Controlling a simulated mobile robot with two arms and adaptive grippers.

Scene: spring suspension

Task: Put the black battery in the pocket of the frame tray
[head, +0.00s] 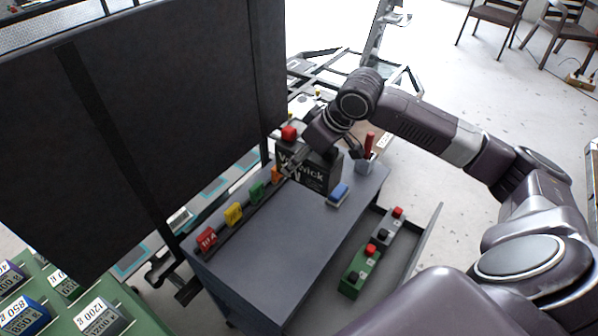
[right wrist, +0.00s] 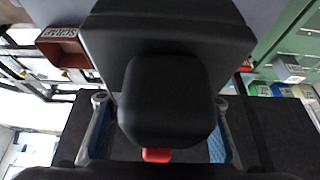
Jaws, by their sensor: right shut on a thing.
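The black battery (head: 320,172), a box with white lettering and a red cap (head: 289,132), is at the far end of the grey cabinet top. My right gripper (head: 306,150) is shut on it from above. In the right wrist view the battery (right wrist: 165,100) fills the middle between the blue-padded fingers, with a red part below it. I cannot tell whether its base touches the cabinet. A metal frame (head: 405,72) stands behind the cabinet, mostly hidden by my right arm; its pocket cannot be made out. My left gripper is not in view.
The grey cabinet top (head: 275,240) is mostly clear in front. Colored blocks (head: 233,214) line its left edge; a blue block (head: 338,194) and a cup (head: 366,163) sit near the battery. A tall dark panel (head: 140,110) stands left. An open drawer (head: 400,262) holds green and grey boxes.

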